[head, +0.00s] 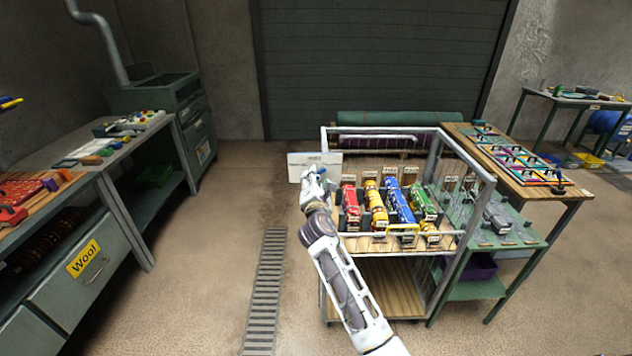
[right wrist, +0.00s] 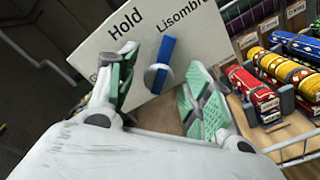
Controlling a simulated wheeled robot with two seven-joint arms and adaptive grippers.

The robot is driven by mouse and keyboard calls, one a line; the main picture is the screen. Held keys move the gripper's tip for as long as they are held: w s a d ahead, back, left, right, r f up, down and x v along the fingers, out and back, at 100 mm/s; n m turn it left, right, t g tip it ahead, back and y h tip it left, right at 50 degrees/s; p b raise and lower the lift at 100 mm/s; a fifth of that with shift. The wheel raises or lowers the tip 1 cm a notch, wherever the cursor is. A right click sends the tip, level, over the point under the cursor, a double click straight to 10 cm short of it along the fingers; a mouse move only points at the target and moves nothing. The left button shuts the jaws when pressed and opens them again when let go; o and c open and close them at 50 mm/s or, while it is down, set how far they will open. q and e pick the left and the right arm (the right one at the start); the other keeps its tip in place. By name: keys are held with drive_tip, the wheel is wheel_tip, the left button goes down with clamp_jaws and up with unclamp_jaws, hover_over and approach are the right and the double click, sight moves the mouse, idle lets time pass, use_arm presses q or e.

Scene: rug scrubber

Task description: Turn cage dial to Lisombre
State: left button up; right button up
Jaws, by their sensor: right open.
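The cage dial (right wrist: 157,77) is a round grey knob with a blue bar (right wrist: 165,58) on a white panel (right wrist: 93,50). The panel reads "Hold" on the left and "Lisombre" on the right. The blue bar points up, between the two words. In the head view the panel (head: 296,160) stands at the cage's left side. My right gripper (right wrist: 157,100) is open, with its green-padded fingers on either side of the dial in the picture. I cannot tell whether they touch it. In the head view my right gripper (head: 314,178) covers the dial. My left gripper is out of view.
The wire cage cart (head: 462,152) holds several rolled rugs, red, yellow, blue and green. A green table (head: 520,236) adjoins it on the right. A workbench (head: 95,165) stands at the left. The floor around the drain grate (head: 266,290) is clear.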

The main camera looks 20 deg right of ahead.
drive_tip(key=v, duration=1.1)
drive_tip(key=shift+s, duration=0.4)
idle(0.5)
